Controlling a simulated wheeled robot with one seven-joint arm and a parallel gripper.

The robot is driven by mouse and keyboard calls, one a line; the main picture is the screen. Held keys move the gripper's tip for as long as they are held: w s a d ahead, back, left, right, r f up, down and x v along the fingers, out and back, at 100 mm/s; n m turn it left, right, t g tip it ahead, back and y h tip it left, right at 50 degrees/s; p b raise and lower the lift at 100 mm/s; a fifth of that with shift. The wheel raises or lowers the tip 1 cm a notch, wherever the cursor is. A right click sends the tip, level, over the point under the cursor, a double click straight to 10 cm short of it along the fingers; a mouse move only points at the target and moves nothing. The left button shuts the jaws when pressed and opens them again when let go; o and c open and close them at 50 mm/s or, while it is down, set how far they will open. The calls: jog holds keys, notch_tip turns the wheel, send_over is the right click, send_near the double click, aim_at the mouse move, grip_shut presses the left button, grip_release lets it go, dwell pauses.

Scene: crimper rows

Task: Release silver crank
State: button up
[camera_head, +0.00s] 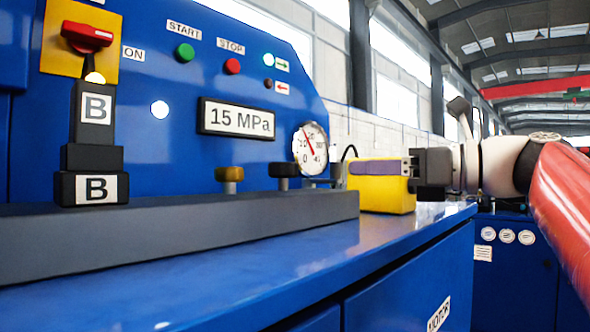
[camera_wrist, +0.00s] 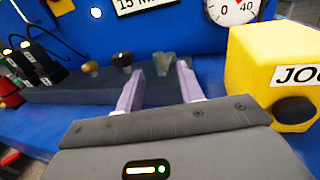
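The silver crank (camera_wrist: 164,64) is a small pale grey knob at the right end of the dark grey bar (camera_wrist: 80,88). It also shows in the head view (camera_head: 337,174), small and partly hidden at the fingertips. My gripper (camera_wrist: 160,72) is open, its two purple-grey fingers pointing at the crank. The crank lies between or just beyond the fingertips, with a gap to each finger in the wrist view; I see no contact. In the head view my gripper (camera_head: 352,168) reaches in from the right, just above and in front of the yellow box.
The yellow box (camera_head: 385,190) stands close to my gripper, on its right in the wrist view (camera_wrist: 262,70). A black knob (camera_head: 284,175) and a brass knob (camera_head: 229,178) stand further left on the bar. A gauge (camera_head: 310,147) hangs behind. The blue bench top (camera_head: 250,262) is clear in front.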

jog(key=x, duration=0.8)
jog(key=shift+b, duration=0.3)
jog(key=shift+s, duration=0.1)
grip_shut()
